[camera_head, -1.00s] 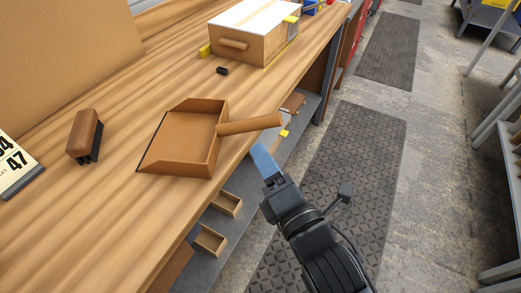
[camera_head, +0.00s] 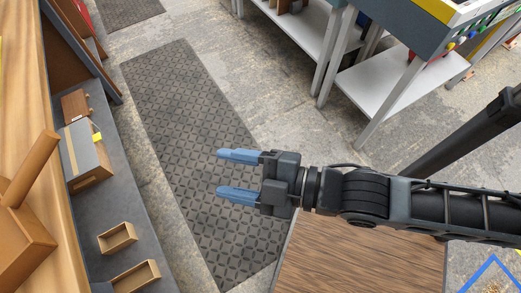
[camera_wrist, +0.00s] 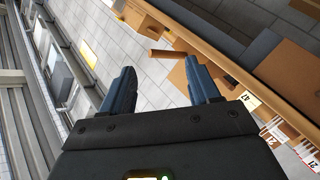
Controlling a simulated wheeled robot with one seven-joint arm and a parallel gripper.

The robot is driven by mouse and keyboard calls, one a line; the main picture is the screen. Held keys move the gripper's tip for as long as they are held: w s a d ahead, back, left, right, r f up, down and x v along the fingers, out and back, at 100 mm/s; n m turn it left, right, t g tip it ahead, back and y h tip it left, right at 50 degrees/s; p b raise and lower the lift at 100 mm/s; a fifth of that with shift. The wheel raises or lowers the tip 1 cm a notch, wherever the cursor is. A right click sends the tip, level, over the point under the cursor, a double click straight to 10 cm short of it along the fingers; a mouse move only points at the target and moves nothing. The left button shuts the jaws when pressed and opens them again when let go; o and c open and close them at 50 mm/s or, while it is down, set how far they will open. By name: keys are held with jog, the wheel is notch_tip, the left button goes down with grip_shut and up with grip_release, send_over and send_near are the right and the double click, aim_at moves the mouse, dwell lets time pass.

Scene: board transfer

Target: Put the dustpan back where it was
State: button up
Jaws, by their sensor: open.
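The brown dustpan (camera_head: 20,245) sits on the wooden workbench (camera_head: 38,85), cut off by the left edge of the head view. Its handle (camera_head: 32,165) points up and to the right. My gripper (camera_head: 222,172) is open and empty, over the floor mat and well to the right of the dustpan. In the wrist view, my blue fingers (camera_wrist: 159,66) are spread with nothing between them. The dustpan's handle (camera_wrist: 168,54) shows beyond the fingertips, and the right finger partly hides the pan.
A grey shelf (camera_head: 105,215) below the bench holds small open wooden boxes (camera_head: 117,238) and a lidded box (camera_head: 88,155). A patterned mat (camera_head: 180,110) covers the aisle. A metal table (camera_head: 400,95) stands at the upper right. A wooden surface (camera_head: 350,255) lies below my arm.

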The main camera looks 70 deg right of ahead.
jog(key=s+d+r+m, duration=0.2)
jog(key=s+m, duration=0.3)
jog(key=s+d+r+m+g+h, duration=0.1)
jog(key=s+d+r+m, duration=0.1)
jog(key=s+m, duration=0.3)
jog(key=shift+s+r+h, duration=0.3)
jog(key=shift+s+r, duration=0.1)
jog(key=shift+s, duration=0.3)
